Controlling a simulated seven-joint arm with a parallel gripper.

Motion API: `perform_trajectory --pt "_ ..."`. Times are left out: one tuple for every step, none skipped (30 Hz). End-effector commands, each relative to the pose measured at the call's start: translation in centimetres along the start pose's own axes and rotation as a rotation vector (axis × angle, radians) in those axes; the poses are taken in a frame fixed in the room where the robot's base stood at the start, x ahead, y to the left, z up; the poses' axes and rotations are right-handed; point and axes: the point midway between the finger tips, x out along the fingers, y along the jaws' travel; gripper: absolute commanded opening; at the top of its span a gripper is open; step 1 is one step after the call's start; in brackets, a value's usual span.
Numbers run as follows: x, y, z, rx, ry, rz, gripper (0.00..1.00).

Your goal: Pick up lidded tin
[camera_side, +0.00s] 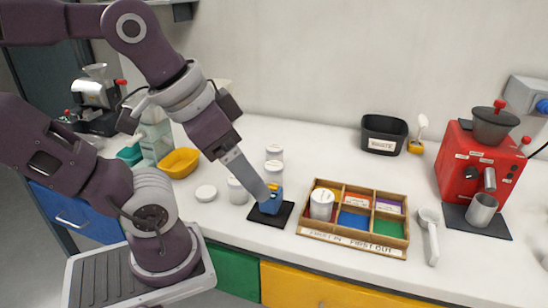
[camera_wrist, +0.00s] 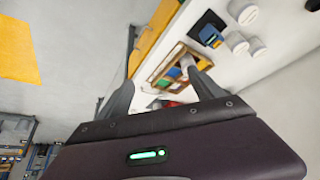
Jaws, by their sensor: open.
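Several white lidded tins stand on the counter: one (camera_side: 274,153) at the back, one (camera_side: 274,173) in front of it and one (camera_side: 238,191) partly behind my arm. Another white tin (camera_side: 321,204) sits in the left part of a wooden tray (camera_side: 350,241). The wrist view shows white tins (camera_wrist: 237,43) at upper right. My gripper (camera_side: 266,196) is open and empty, its fingers angled down. In the side view it overlaps a small blue and yellow object (camera_side: 273,203) on a black pad (camera_side: 256,214). In the wrist view the open fingers (camera_wrist: 165,78) point towards the tray.
A flat white disc (camera_side: 206,192) and yellow bowl (camera_side: 180,163) lie left. Colored compartments fill the rest of the tray.

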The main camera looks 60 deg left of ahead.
Motion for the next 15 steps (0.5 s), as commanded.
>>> perform_trajectory --pt "-1.2 0.0 -0.8 0.0 0.008 0.0 0.76" --pt "-2.0 0.0 -1.2 0.0 0.008 0.0 0.76" --pt "-3.1 0.0 -1.8 0.0 0.008 0.0 0.76" --pt "-4.0 0.0 -2.3 0.0 0.009 0.001 0.76" --pt "-3.1 0.3 -3.7 -0.016 0.024 0.033 0.76" --pt "-2.5 0.6 -5.6 -0.039 0.057 0.067 0.76" --pt "-2.1 0.6 -7.0 -0.056 0.083 0.087 0.76" --pt "-1.8 0.6 -8.5 -0.076 0.11 0.104 0.76" --pt "-1.3 0.3 -10.4 -0.104 0.148 0.121 0.76" --pt "-0.9 -0.1 -11.9 -0.129 0.177 0.129 0.76" --pt "-0.4 -0.6 -13.4 -0.154 0.208 0.133 0.76" --pt "0.1 -1.6 -15.3 -0.193 0.248 0.131 0.76" --pt "0.6 -2.4 -16.8 -0.222 0.279 0.124 0.76" --pt "1.1 -3.5 -18.1 -0.254 0.309 0.113 0.76" --pt "1.8 -5.1 -19.7 -0.297 0.347 0.09 0.76"
